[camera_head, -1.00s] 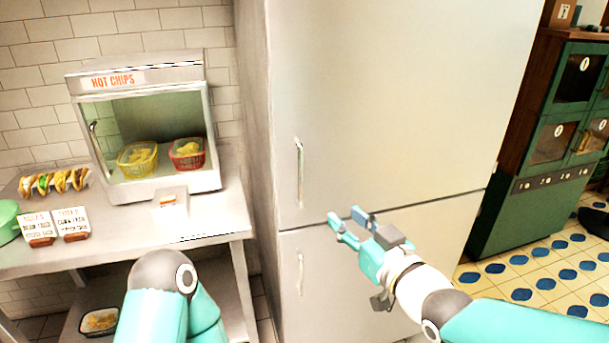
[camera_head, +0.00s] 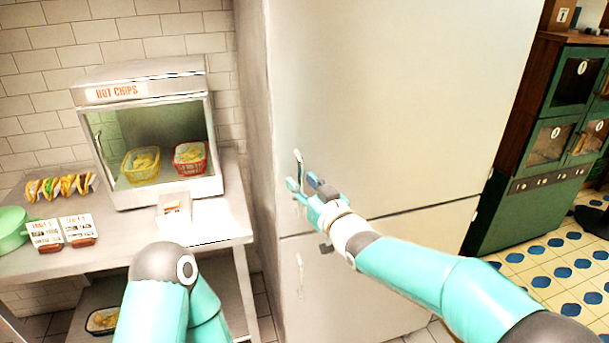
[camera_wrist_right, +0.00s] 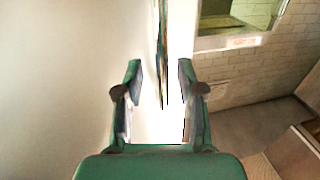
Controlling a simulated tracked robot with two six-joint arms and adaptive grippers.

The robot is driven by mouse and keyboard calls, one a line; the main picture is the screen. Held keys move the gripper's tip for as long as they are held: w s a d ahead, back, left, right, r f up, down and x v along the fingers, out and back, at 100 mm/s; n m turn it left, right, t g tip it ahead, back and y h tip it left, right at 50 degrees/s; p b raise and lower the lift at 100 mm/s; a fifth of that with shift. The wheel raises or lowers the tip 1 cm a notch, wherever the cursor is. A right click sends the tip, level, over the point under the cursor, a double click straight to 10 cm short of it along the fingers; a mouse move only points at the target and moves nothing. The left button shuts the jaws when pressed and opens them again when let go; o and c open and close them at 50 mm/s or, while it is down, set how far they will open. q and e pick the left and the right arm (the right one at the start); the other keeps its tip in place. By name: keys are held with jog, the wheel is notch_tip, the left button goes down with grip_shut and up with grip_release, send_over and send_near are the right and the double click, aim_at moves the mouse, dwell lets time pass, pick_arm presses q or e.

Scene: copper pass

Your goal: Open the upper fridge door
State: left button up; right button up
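The upper fridge door (camera_head: 390,100) is a large cream panel and is shut, with a dark seam between it and the lower door (camera_head: 400,260). Its upright metal handle (camera_head: 298,162) is near the left edge; its lower part is hidden behind my right gripper (camera_head: 303,188). The right gripper is open, its fingers at the handle's lower part. In the right wrist view the gripper (camera_wrist_right: 160,85) is open, with a thin upright strip between and beyond its fingertips; I cannot tell whether they touch the handle. My left gripper is not in view; only its arm shows at the bottom.
A hot chips cabinet (camera_head: 148,135) with two baskets stands on a metal table (camera_head: 225,220) left of the fridge, beside tacos (camera_head: 60,186) and small signs (camera_head: 62,230). A green cabinet (camera_head: 545,165) stands to the right. Tiled floor (camera_head: 560,265) is open at the right.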

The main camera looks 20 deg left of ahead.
jog(key=shift+w+a, duration=0.5)
jog(key=shift+a, duration=0.05)
grip_shut()
